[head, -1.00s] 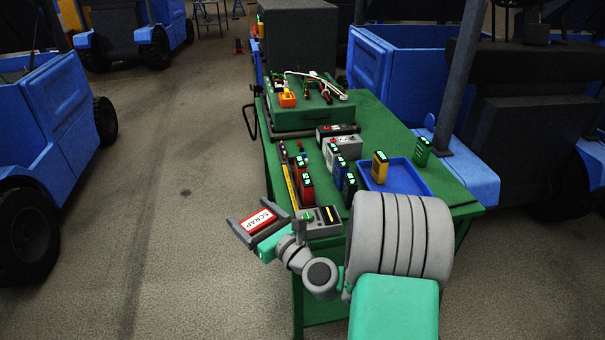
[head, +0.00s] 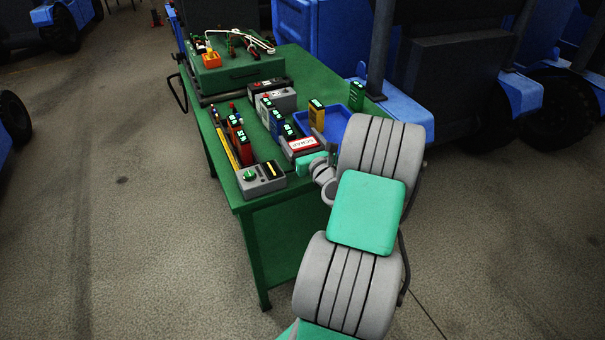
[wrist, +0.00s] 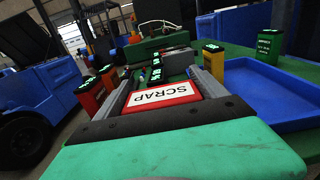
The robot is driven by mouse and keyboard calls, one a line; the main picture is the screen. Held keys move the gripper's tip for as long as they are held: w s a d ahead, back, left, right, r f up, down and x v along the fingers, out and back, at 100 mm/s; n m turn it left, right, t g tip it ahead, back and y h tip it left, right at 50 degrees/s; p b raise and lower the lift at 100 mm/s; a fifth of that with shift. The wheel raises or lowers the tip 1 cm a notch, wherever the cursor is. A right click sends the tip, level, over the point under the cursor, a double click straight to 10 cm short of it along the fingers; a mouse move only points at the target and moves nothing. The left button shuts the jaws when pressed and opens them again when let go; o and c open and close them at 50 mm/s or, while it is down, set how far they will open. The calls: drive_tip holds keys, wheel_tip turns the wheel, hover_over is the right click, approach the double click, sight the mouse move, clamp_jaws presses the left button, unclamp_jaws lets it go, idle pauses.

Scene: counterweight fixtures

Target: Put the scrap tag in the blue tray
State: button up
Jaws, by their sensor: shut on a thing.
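The scrap tag (head: 302,144) is a red plate with a white label reading SCRAP. My gripper (head: 306,143) is shut on it, and in the wrist view the tag (wrist: 162,96) lies flat between the two fingers. The blue tray (head: 342,118) is on the green table, just beyond and to the right of my gripper. My arm hides part of the tray in the head view. In the wrist view the tray (wrist: 270,85) is to the right of the fingers, its visible floor bare. The tag is outside the tray, to its left.
A yellow block (head: 316,112) stands at the tray's left side, and a green block (head: 357,94) behind it. Several red, blue and green blocks stand left of my gripper. A grey meter (head: 261,177) lies at the green table's (head: 226,185) front corner. A green toolbox (head: 235,72) is at the back.

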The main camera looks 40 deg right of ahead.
drive_tip(key=shift+a+f+b, duration=0.1)
drive_tip(key=shift+f+b, duration=1.15)
drive_tip(key=shift+f, duration=3.85)
drive_tip(key=o, duration=1.3)
